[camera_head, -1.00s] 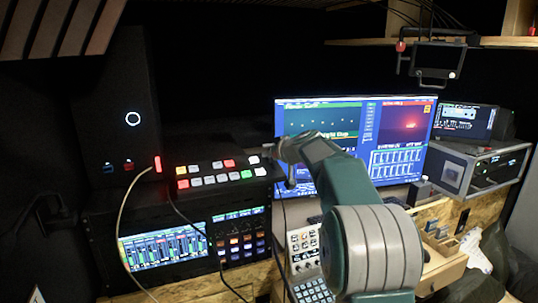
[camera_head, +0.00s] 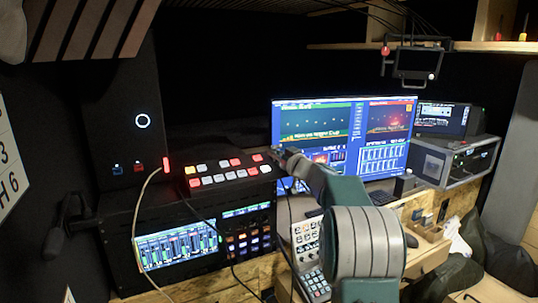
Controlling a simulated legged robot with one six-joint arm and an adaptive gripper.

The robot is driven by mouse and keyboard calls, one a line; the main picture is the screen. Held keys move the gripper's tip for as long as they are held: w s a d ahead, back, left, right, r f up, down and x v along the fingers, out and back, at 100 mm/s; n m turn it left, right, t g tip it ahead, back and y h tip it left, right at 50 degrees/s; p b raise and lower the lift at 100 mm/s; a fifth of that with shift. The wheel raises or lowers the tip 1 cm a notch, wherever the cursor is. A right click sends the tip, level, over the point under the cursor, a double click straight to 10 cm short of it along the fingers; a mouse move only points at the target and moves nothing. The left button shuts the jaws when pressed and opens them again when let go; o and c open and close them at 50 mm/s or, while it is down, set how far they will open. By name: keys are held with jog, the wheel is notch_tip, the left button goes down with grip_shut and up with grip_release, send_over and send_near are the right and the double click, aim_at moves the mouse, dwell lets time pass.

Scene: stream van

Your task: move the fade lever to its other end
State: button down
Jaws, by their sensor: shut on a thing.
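The video switcher (camera_head: 228,184), a black sloped panel with two rows of lit buttons, sits on top of the rack at the left of centre. Its buttons glow white, red and yellow. My gripper (camera_head: 277,157) is at the panel's right end, small and mostly seen from behind. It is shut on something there. The fade lever is hidden by the gripper and wrist, so its position cannot be told. My arm reaches in from the lower right, in front of the monitor.
A large monitor (camera_head: 390,112) stands behind my arm. Below the switcher is a rack with a mixer screen (camera_head: 176,244). A cable (camera_head: 136,215) hangs down its front. A keypad panel (camera_head: 307,242) lies below my arm. A grey case (camera_head: 455,160) stands right.

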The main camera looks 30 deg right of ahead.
jog(key=shift+s+f+t, duration=0.3)
jog(key=shift+s+t, duration=0.05)
jog(key=shift+t, duration=0.55)
jog(key=shift+n, duration=0.3)
jog(key=c, duration=0.9)
grip_release()
jog(key=shift+o, duration=0.6)
jog(key=shift+s, duration=0.1)
jog(key=shift+r, duration=0.1)
jog(key=shift+s+d, duration=0.1)
jog(key=v, duration=1.1)
jog(key=shift+s+d+f+y, duration=0.2)
jog(key=shift+f+y, duration=0.2)
jog(key=shift+f, duration=0.05)
